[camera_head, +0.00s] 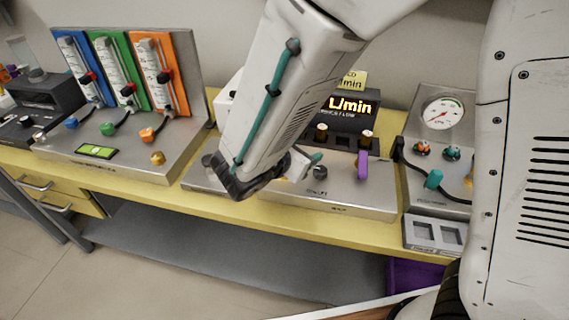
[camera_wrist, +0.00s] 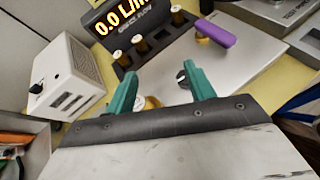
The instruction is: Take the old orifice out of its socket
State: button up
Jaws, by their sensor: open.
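My gripper (camera_wrist: 158,70) shows in the wrist view with its two teal fingers apart and nothing held between them. Beyond and between the fingers is the pale metal plate (camera_wrist: 235,60) of the flow unit. A brass piece (camera_wrist: 151,102) shows low between the fingers, partly hidden by my gripper's body; I cannot tell for sure whether it is the old orifice in its socket. A dark knob (camera_wrist: 182,79) shows close beside the right finger. Several brass-topped pieces, one of them at the front left (camera_wrist: 119,58), stand in a dark rack near the display. In the head view my arm hides most of the gripper.
A purple lever (camera_head: 362,165) rises from the flow unit's right side. A lit display (camera_wrist: 120,22) stands behind the rack. A white box (camera_wrist: 66,80) is to the left. A gauge panel (camera_head: 441,113) and a grey two-slot tray (camera_head: 407,232) stand at the right.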

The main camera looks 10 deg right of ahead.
jog(key=a+f+n, duration=0.1)
jog(key=a+f+n+t+y, duration=0.1)
jog(key=a, duration=0.1)
jog(key=a+f+n+t, duration=0.1)
jog(key=a+n, duration=0.1)
jog(key=shift+w+a+f+y, duration=0.25)
jog(key=shift+w+y, duration=0.05)
jog(key=shift+w, duration=0.1)
jog(key=shift+w+f, duration=0.25)
jog(key=shift+w, duration=0.05)
jog(key=x, duration=0.7)
jog(key=shift+a+f, duration=0.1)
jog(key=shift+a, duration=0.1)
jog(key=c, duration=1.1)
